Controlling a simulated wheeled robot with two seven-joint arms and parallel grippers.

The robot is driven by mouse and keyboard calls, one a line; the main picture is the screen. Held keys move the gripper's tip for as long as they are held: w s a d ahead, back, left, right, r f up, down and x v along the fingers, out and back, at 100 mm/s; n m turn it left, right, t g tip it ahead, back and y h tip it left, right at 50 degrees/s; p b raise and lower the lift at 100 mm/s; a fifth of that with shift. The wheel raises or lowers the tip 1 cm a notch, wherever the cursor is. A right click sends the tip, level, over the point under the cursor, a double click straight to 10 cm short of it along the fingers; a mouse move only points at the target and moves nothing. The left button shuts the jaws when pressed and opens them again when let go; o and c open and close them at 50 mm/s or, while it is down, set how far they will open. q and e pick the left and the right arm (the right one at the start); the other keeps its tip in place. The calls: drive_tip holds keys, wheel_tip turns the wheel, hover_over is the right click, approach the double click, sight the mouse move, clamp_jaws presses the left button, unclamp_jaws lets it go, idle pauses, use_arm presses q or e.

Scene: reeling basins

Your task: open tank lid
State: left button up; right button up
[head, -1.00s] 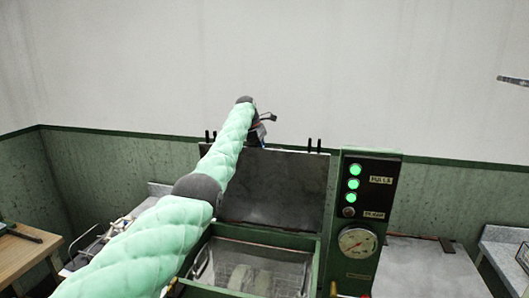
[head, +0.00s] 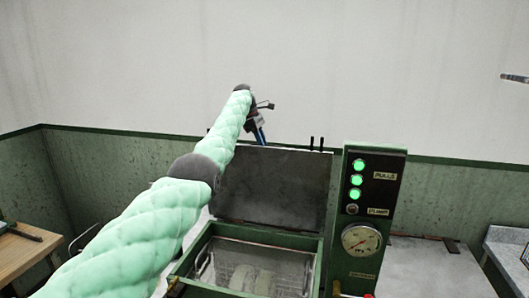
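The tank lid (head: 275,187) is a dark metal panel standing raised, near upright, behind the green-framed tank (head: 262,236). The tank's opening shows a wire basket (head: 298,262) with pale pieces inside. My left arm crosses from the lower left to above the lid. My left gripper (head: 258,128) is above the lid's top left edge, small and partly hidden behind the wrist; whether its fingers are open is unclear. It appears apart from the lid.
A green control panel (head: 369,215) with lit green lamps and a gauge (head: 361,239) stands right of the tank. A grey worktop (head: 425,262) lies beyond it. A wooden table (head: 22,247) is at the far left. A wall stands close behind.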

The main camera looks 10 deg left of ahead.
use_arm(q)
drive_tip(key=shift+a+r, duration=0.2)
drive_tip(key=shift+r, duration=0.3)
drive_tip(key=shift+v, duration=1.05)
drive_tip(key=shift+r, duration=0.1)
use_arm(e)
drive_tip(key=shift+w+r, duration=0.2)
drive_tip(key=shift+w, duration=0.75)
drive_tip(key=shift+d, duration=0.15)
